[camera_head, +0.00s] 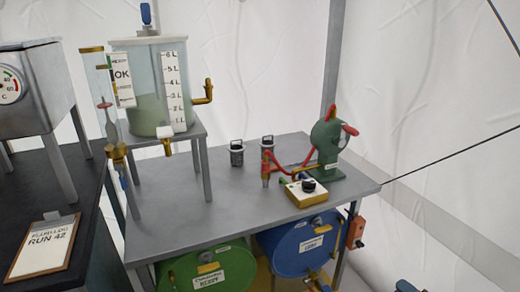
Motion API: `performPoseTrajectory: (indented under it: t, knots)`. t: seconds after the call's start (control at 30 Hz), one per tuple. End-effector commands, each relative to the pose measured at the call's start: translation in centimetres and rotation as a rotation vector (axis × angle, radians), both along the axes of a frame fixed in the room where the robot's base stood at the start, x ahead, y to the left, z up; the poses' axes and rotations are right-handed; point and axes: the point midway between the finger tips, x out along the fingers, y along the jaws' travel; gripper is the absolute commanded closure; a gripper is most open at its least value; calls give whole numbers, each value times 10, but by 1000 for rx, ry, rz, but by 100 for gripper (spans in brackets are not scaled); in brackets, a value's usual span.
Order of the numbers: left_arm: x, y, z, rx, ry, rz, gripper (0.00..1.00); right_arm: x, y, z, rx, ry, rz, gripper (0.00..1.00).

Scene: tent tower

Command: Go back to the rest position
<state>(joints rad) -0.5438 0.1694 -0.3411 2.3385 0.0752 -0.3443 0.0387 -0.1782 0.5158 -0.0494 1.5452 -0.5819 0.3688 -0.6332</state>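Neither of my grippers can be made out in the head view. The task names no object. A grey metal table (236,207) fills the middle of the view. A clear tank (149,85) with greenish liquid stands on a small grey stand at the table's left. A green pump (327,150) with red handles stands at the table's right. A yellow box (301,194) with a black knob sits in front of it.
A dark bench at left holds a clipboard (44,248) and a grey gauge box (40,88). Green (190,275) and blue (290,250) drums lie under the table. An orange box (355,232) hangs at its right. A cable crosses at right. The table's front middle is clear.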

Motion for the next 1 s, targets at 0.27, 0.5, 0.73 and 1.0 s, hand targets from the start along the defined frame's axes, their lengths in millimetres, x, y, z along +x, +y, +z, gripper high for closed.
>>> performPoseTrajectory:
  t: [0.27, 0.5, 0.73, 1.0]
  knots:
    - [0, 0, 0, 0, 0, 0, 57, -18, 10, 24, 99, 66, 1, 62]
    - [0, 0, 0, 0, 0, 0, 57, -66, 88, 45, 487, 253, -31, 62]
    - [0, 0, 0, 0, 0, 0, 57, -129, 164, 72, 875, 517, -63, 62]
    - [0, 0, 0, 0, 0, 0, 57, -204, 232, 110, 1232, 851, -107, 62]
